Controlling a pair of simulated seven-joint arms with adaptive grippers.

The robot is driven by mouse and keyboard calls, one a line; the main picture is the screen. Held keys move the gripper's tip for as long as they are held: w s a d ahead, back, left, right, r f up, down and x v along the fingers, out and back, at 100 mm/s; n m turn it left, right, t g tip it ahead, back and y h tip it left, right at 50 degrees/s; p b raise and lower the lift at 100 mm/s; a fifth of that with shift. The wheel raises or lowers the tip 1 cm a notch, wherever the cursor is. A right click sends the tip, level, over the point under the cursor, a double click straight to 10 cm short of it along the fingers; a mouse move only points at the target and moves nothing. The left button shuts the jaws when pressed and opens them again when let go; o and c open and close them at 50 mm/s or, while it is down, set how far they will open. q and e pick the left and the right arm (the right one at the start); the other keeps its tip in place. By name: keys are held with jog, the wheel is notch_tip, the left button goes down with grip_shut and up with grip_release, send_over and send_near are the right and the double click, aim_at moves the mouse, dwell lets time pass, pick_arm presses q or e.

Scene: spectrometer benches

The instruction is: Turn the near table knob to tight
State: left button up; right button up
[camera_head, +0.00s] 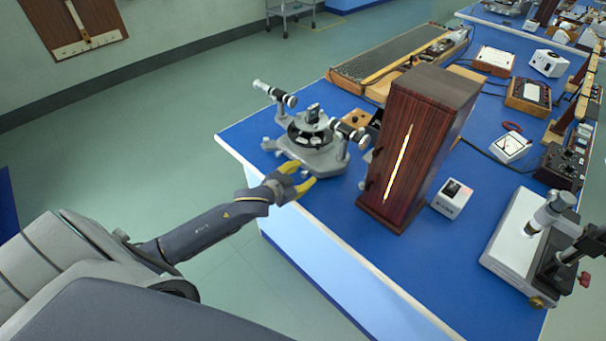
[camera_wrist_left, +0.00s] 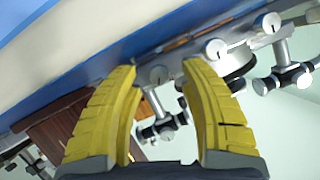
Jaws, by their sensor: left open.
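The spectrometer (camera_head: 318,155) stands at the left corner of the blue table, with a round central table and two black-and-silver tubes. My left gripper (camera_head: 303,177) is open, with yellow fingers, close to the spectrometer's near side at the table edge. In the left wrist view, a round silver knob (camera_wrist_left: 158,75) shows in the gap between the open fingertips, and I see no grip on it. More silver knobs lie to its right, one with a dark slot (camera_wrist_left: 215,49). I cannot tell for certain which is the near table knob, nor how tight it is.
A tall wooden box (camera_head: 420,140) with a bright slit stands right of the spectrometer. A grey instrument (camera_head: 515,245) is at the right. The blue tabletop (camera_head: 395,265) is clear in front of the box.

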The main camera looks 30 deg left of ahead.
pick_arm(q)
jog(key=v, duration=1.1)
jog(key=shift+s, duration=0.2)
jog(key=shift+s+f, duration=0.1)
jog(key=shift+s, duration=0.05)
jog(key=s+a+f+g, duration=0.1)
jog(key=s+a, duration=0.3)
jog(key=a, duration=0.2)
jog(key=shift+w+d+f+n+h, duration=0.65)
jog(key=shift+w+d, duration=0.55)
jog(key=shift+w, duration=1.4)
jog(key=shift+w+d+f+n+h, duration=0.4)
jog(key=shift+w+d+n, duration=0.7)
jog(key=shift+w, duration=1.5)
jog(key=shift+w+d+f+n+h, duration=0.5)
jog(key=shift+w+d, duration=0.85)
jog(key=shift+w, duration=1.2)
